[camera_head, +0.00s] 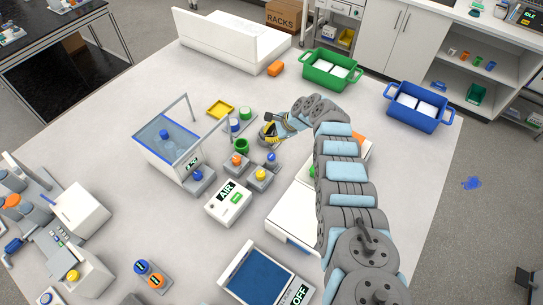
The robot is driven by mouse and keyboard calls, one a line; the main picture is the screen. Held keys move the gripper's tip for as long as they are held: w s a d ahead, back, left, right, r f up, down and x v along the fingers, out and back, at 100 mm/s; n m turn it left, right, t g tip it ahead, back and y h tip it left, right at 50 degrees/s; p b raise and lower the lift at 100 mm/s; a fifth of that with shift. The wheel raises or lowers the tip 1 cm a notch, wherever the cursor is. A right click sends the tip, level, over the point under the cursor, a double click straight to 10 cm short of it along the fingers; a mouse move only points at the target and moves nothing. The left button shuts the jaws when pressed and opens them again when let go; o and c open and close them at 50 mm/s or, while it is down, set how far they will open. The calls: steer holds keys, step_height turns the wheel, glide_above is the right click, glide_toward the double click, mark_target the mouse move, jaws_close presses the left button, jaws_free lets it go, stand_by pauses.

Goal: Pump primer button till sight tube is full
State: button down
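My gripper (267,137), dark with yellow parts, is low over the middle of the table, just behind a cluster of small grey button boxes. It is too small to tell whether its fingers are open or shut. The boxes carry an orange button (236,159), a yellow button (260,174) and a blue button (271,156). Another blue button (197,174) is on a box by the clear tank. I cannot tell which is the primer button. The sight tube is not clearly identifiable, nor is its fill level.
A clear blue-topped tank (166,152) stands left of the boxes. A white box marked AIR (228,202) is in front. Green (331,74) and blue (417,112) bins stand at the back right.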

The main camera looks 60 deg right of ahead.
mark_target(271, 157)
steer(key=shift+f, duration=0.1)
step_height(271, 157, down, 9)
steer(key=b, duration=0.8)
steer(key=shift+r+b, duration=0.2)
steer(key=shift+b, duration=0.2)
steer(key=shift+f, duration=0.15)
stand_by(0.9)
steer(key=shift+f+b, duration=0.3)
steer(key=shift+f+b, duration=0.85)
steer(key=shift+f, duration=0.1)
stand_by(1.2)
steer(key=shift+r, duration=0.2)
steer(key=shift+r+p, duration=1.2)
steer(key=shift+p, duration=0.3)
